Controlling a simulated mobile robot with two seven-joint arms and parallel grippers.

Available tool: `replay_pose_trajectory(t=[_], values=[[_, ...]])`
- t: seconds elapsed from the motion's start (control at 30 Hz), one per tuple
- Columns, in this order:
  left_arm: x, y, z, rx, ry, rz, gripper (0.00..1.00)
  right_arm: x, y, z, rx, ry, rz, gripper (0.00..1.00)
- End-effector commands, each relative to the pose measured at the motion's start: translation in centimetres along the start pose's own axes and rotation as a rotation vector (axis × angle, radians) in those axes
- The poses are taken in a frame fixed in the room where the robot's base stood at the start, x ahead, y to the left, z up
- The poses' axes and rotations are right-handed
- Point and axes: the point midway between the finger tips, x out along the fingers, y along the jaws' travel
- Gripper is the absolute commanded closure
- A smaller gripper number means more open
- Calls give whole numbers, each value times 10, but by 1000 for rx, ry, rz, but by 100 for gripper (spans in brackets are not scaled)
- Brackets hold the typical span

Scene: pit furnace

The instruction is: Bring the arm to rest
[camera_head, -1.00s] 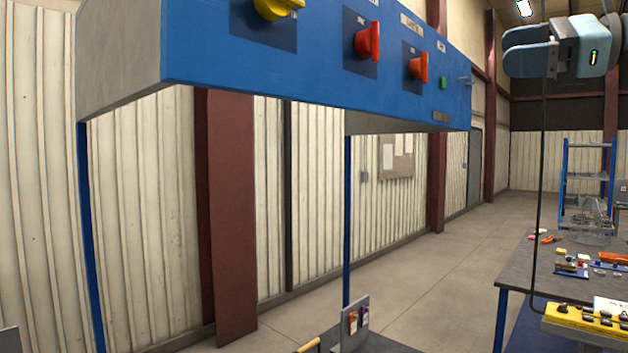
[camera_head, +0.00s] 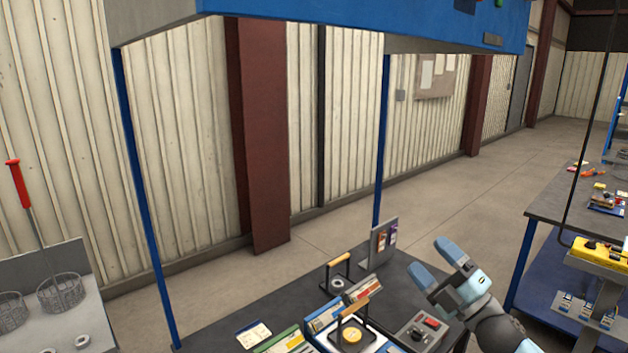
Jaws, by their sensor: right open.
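My right gripper (camera_head: 427,258) is in the lower right of the head view, with two blue fingers pointing up and to the left. It is open, with nothing between the fingers. It shows in front of the right side of a dark bench (camera_head: 275,301). Its arm comes in from the bottom right. I cannot tell its height over the bench. My left gripper is not in view.
The bench holds a control box (camera_head: 422,331), wooden-handled items (camera_head: 353,336), an upright grey plate (camera_head: 379,243) and binders. A blue overhead panel (camera_head: 350,24) on blue posts spans above. A side table (camera_head: 562,201) stands right, wire baskets (camera_head: 62,292) left.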

Motion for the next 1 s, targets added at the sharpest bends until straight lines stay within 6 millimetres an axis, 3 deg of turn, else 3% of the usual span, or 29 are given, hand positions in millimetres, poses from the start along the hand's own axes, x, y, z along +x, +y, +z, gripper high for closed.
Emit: replay_pose_trajectory(t=[0.1,0.3,0.5,0.6,0.7,0.8,1.0], values=[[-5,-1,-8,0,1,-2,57,-49,-58,-10,261,-178,-68,25],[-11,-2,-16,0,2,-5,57,-149,-145,-43,672,-508,-189,25],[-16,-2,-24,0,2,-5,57,-262,-210,-107,1043,-860,-312,25],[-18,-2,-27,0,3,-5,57,-308,-228,-140,1182,-1007,-359,25],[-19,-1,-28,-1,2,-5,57,-340,-238,-166,1274,-1111,-391,25],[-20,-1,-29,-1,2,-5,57,-358,-242,-181,1327,-1171,-407,25],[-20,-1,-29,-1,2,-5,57,-365,-244,-186,1347,-1194,-414,25]])
